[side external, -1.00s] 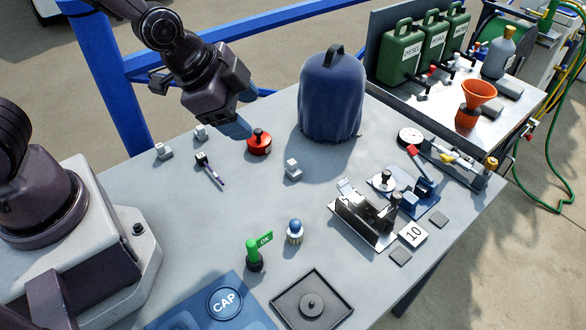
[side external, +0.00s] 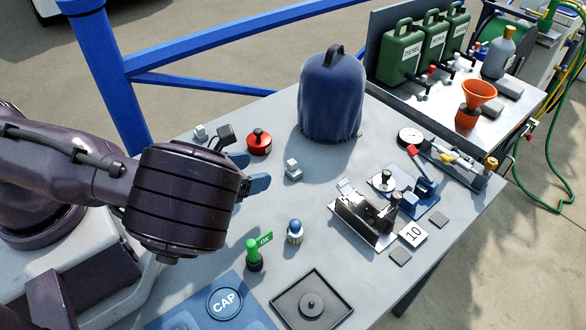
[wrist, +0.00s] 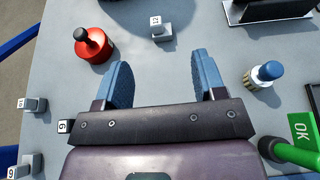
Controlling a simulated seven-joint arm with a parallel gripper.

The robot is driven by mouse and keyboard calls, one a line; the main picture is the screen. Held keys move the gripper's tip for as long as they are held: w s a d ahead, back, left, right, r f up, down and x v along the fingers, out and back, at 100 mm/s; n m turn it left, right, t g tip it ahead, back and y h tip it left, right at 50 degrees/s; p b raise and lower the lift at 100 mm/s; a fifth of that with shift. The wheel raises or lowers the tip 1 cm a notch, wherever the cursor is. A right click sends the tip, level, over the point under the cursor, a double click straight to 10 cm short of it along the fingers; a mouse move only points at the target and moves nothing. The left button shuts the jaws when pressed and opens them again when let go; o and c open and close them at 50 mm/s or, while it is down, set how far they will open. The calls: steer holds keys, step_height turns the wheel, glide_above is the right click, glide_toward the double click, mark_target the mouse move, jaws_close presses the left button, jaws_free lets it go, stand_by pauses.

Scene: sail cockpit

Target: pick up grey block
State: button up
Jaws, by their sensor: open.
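A small grey block (side external: 293,170) with a pale raised top sits on the table, right of my gripper (side external: 252,172) in the side view. In the wrist view this grey block (wrist: 161,32) carries a "12" label and lies beyond the open fingertips, roughly in line with the gap. My gripper (wrist: 161,68) has two blue fingers spread apart with only bare table between them. A second grey block (side external: 200,132) stands at the far left. The wrist view shows similar blocks at the left edge (wrist: 36,104) and lower left (wrist: 33,163).
A red knob (side external: 259,142) stands close to my gripper. A blue covered bulk (side external: 331,98) is behind the block. A blue-topped post (side external: 295,231), a green OK lever (side external: 253,254) and a metal clamp device (side external: 362,218) stand nearby. Clear table surrounds the block.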

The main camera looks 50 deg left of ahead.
mark_target(290, 165)
steer(key=x, duration=0.7)
steer(key=shift+w+f, duration=0.15)
steer(key=shift+w, duration=0.25)
steer(key=x, duration=0.5)
steer(key=shift+f, duration=0.15)
steer(key=c, duration=1)
